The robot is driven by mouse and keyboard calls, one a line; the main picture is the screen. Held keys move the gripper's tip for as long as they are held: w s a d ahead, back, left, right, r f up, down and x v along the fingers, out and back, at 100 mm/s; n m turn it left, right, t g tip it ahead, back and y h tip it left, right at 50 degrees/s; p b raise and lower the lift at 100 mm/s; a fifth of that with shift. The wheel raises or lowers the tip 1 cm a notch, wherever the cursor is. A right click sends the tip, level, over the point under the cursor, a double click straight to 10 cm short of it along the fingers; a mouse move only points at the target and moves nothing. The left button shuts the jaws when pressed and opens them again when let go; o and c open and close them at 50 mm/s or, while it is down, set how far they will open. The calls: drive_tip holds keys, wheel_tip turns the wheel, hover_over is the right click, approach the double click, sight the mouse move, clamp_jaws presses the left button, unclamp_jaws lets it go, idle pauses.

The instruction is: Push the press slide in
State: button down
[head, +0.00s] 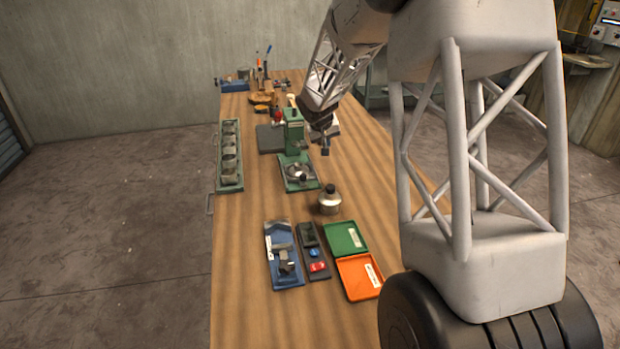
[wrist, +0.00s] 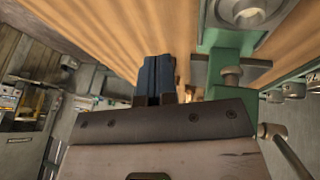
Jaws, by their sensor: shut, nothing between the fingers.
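The green press (head: 294,133) stands on the wooden bench, with a red knob beside its top. Its slide (head: 299,174), a green base part bearing a round metal piece, lies at the press's foot and reaches toward the camera. My gripper (head: 325,150) is shut and empty, just right of the press column and above the bench, pointing down. In the wrist view the dark blue fingers (wrist: 154,80) are together, and green press parts (wrist: 228,72) show to their right, apart from them. Whether the gripper touches anything is not clear from the head view.
A metal pot (head: 330,200) stands right of the slide. Nearer are a blue tray (head: 271,280), a dark tray (head: 320,272), a green tray (head: 345,238) and an orange tray (head: 355,285). A green rack (head: 222,180) of cups lies along the left edge. Tools sit at the far end.

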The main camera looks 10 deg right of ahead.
wheel_tip(320, 180, up, 3)
drive_tip(key=w+d+n+t+y, duration=0.25)
drive_tip(key=n+t, duration=0.35)
drive_tip(key=n, duration=0.3)
drive_tip(key=s+a+f+n+g+y, duration=0.2)
drive_tip(key=s+n+g+y, duration=0.1)
drive_tip(key=s+n, duration=0.2)
drive_tip(key=s+a+f+n+g+y, duration=0.1)
drive_tip(key=s+a+n+g+y, duration=0.1)
drive_tip(key=s+n, duration=0.3)
drive_tip(key=s+y, duration=0.1)
drive_tip(key=s, duration=0.2)
drive_tip(key=shift+f+n+g, duration=0.4)
drive_tip(key=shift+a+y, duration=0.15)
drive_tip(key=shift+y, duration=0.1)
approach(302, 185)
drive_tip(key=shift+x, duration=2.5)
drive_tip(key=shift+s, duration=0.1)
